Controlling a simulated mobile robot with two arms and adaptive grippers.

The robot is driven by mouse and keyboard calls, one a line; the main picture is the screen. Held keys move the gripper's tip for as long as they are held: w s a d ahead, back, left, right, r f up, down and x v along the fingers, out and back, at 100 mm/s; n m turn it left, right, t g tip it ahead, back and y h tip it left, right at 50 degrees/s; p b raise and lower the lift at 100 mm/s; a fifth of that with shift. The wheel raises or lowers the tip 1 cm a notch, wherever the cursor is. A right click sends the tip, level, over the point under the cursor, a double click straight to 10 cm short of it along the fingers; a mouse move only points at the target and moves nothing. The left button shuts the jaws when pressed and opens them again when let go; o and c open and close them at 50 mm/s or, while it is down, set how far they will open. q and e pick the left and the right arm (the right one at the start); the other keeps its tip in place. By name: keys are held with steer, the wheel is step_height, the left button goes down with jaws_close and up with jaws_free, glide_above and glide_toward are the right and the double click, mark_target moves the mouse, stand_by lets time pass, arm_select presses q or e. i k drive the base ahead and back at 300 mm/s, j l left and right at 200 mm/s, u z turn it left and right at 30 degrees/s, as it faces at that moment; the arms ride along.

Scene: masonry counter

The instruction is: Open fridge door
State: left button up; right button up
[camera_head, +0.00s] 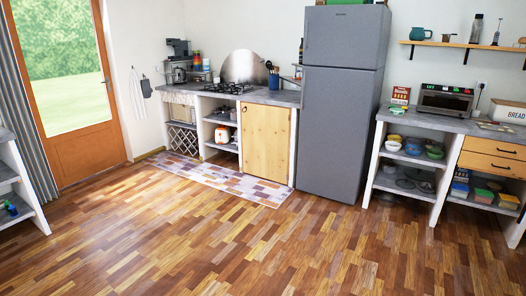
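A tall grey fridge (341,115) stands against the back wall, right of the picture's middle. It has a smaller upper door (345,37) and a larger lower door (337,132). Both doors look shut, with a thin seam between them. Neither of my grippers is in view, and none of my arms touches the fridge.
The wooden floor (200,240) in front of the fridge is clear. A patterned rug (215,178) lies before the left counter with its wooden cupboard door (264,141). Right of the fridge, a counter holds a microwave (445,101). A shelf unit (20,185) stands at the left edge.

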mark_target(336, 103)
steer(key=i, duration=2.4)
steer(key=i+j, duration=0.1)
steer(key=i, duration=2.3)
steer(key=l+z, duration=0.05)
steer(key=l, duration=0.05)
